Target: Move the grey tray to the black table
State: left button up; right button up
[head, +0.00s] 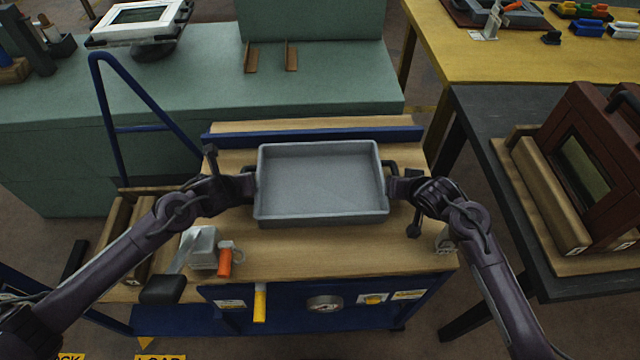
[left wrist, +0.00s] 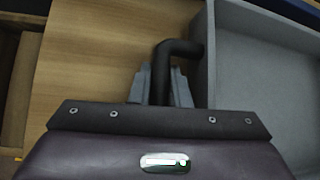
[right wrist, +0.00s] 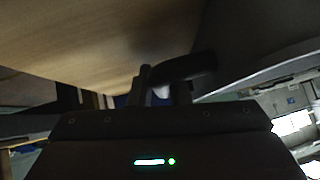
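The grey tray (head: 320,185) is a shallow empty open box with a black handle at each end. It is over the wooden top of the blue workbench; I cannot tell whether it rests there or is slightly raised. My left gripper (head: 248,186) is at the left handle, its fingers closed on the black bar (left wrist: 165,62) in the left wrist view. My right gripper (head: 394,187) is at the right handle, with the bar (right wrist: 195,66) between its close fingers in the dark right wrist view. The black table (head: 500,150) stands at the right.
A dark red machine (head: 590,160) on a wooden base takes up much of the black table; its left strip is bare. A grey tool with an orange part (head: 225,262) lies at the workbench's front left. A yellow table (head: 510,50) and green counter (head: 110,110) stand behind.

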pick_arm(q)
grip_shut()
pick_arm(e)
grip_shut()
pick_arm(q)
jog(key=shift+r, duration=0.1)
